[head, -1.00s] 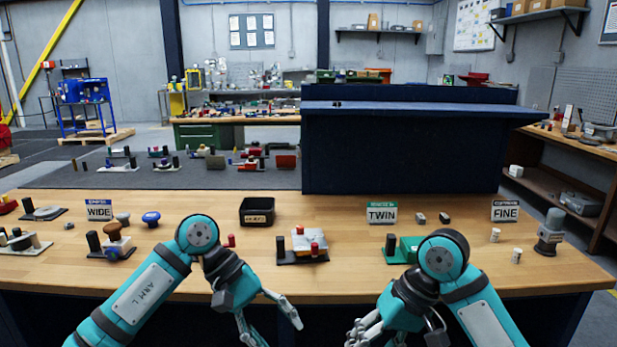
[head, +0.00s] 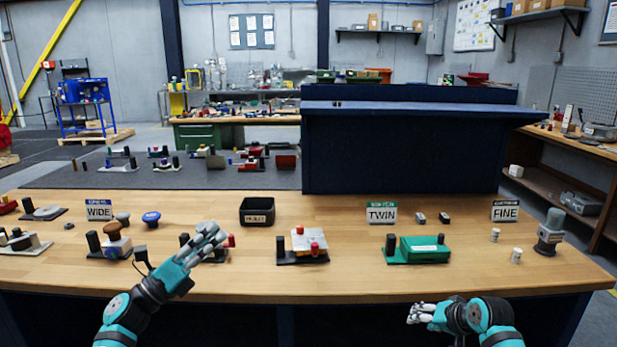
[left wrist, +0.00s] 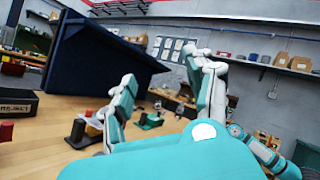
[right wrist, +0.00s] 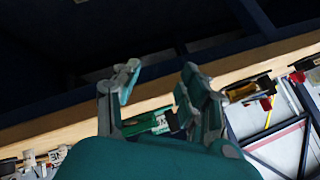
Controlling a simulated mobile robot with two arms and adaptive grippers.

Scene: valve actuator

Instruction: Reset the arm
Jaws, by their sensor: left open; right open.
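My left gripper (head: 205,243) is open and empty above the bench, in front of a small red-topped piece that it partly hides. In the left wrist view its fingers (left wrist: 165,95) stand apart with nothing between them. My right gripper (head: 425,312) is low at the bench's front edge, clear of the tabletop objects. In the right wrist view its fingers (right wrist: 160,95) are apart and empty. Valve fixtures stand on the bench: a white block with red knobs (head: 309,242), a green block on a green base (head: 424,249), and a brown-knobbed one (head: 116,244).
The wooden bench (head: 340,287) has a clear front strip. A black tray (head: 257,211) sits at the back. Signs read WIDE (head: 99,210), TWIN (head: 381,212) and FINE (head: 505,211). A grey cylinder (head: 551,230) stands at the right. A dark blue panel (head: 400,150) rises behind.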

